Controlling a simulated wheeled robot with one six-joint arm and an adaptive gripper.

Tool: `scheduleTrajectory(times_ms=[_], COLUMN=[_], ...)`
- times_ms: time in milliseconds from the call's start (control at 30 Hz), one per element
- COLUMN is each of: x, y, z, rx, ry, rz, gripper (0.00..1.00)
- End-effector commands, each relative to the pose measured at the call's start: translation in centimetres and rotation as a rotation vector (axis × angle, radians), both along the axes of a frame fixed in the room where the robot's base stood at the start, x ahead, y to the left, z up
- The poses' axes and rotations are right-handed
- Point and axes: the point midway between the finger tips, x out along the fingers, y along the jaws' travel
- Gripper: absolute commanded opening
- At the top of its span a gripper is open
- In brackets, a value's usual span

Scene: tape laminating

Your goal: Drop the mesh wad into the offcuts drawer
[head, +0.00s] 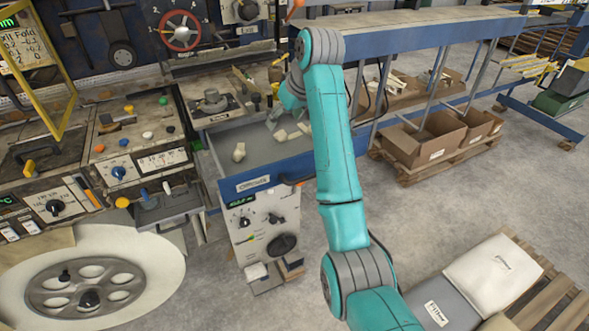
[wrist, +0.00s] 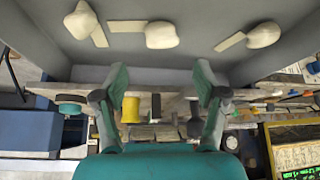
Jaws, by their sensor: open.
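The offcuts drawer (head: 250,182) is pulled open, with a grey inside and a label on its blue front. Three cream lumps lie on its floor in the head view, and in the wrist view a left lump (wrist: 82,20), a middle lump (wrist: 162,35) and a right lump (wrist: 263,35) show with flat strips against them. I cannot tell which lump, if any, is the mesh wad. My gripper (wrist: 160,76) is open, with nothing between its fingers. In the head view it is over the back part of the drawer, partly hidden by my arm.
A control console (head: 140,150) with knobs and levers stands left of the drawer. A blue-framed bench (head: 400,38) runs behind and to the right. Cardboard boxes (head: 425,145) sit on a pallet at right. A wrapped white bundle (head: 492,272) lies at front right. Bare floor lies between.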

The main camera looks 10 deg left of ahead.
Motion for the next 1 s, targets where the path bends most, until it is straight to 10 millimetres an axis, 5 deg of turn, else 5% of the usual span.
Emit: scheduleTrajectory(times_ms=[600,1000], x=[0.0,0.0], y=[0.0,0.0], z=[8.7,10.0], rx=[0.0,0.0], ry=[-0.001,0.0], rz=[0.0,0.0], gripper=[0.72,0.72])
